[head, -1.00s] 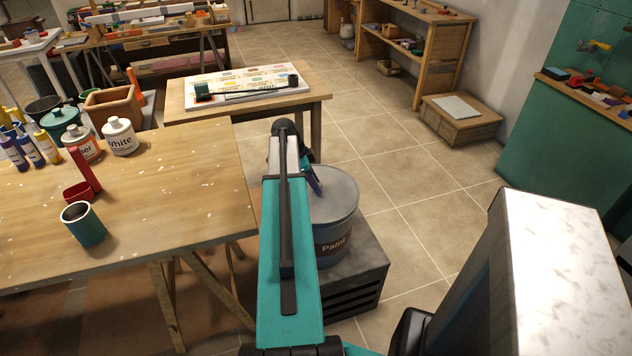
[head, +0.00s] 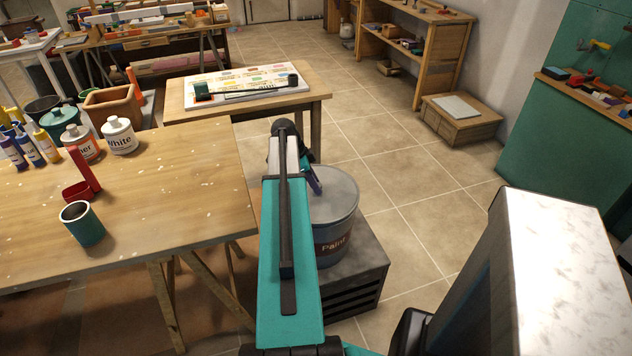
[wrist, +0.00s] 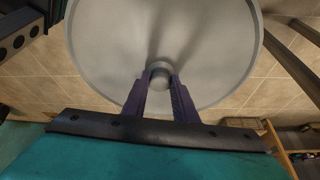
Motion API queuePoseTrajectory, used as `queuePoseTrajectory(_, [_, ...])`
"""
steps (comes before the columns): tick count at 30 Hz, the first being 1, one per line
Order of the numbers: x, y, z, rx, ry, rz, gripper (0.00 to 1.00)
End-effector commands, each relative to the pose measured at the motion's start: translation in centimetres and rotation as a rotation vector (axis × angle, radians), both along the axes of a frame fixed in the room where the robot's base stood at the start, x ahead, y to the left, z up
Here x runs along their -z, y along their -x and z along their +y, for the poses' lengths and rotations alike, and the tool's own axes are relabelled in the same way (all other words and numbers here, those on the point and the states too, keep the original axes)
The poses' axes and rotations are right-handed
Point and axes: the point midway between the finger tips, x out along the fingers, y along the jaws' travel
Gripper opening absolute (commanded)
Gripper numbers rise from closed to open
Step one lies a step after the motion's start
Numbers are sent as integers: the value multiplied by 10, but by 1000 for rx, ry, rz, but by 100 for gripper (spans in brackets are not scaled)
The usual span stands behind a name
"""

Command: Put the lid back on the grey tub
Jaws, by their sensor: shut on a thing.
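The grey tub (head: 335,232), labelled "Paint", stands upright on a dark slatted crate (head: 358,285), right of the long table. The round grey lid (wrist: 215,40) fills the upper part of the wrist view. In the head view the lid (head: 338,196) is at the tub's top, partly hidden by my arm. My gripper (wrist: 160,78) is shut on the lid's small central knob (wrist: 160,70), one purple finger on each side. In the head view my gripper (head: 314,182) is mostly hidden behind my arm. I cannot tell whether the lid is fully seated.
A long wooden table (head: 200,215) at left holds a teal cup (head: 82,223), a red holder (head: 84,185) and paint bottles (head: 119,135). A smaller table (head: 240,112) stands behind the tub. Tiled floor (head: 420,205) to the right is clear.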

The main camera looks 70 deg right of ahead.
Motion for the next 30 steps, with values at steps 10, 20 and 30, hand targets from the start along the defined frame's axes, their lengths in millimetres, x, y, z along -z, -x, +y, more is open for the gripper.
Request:
queuePoseTrajectory(10, [1, 0, 0, 0, 0, 0, 1])
queuePoseTrajectory(20, [0, 0, 0, 0, 0, 0, 1])
queuePoseTrajectory(30, [0, 0, 0, 0, 0, 0, 47])
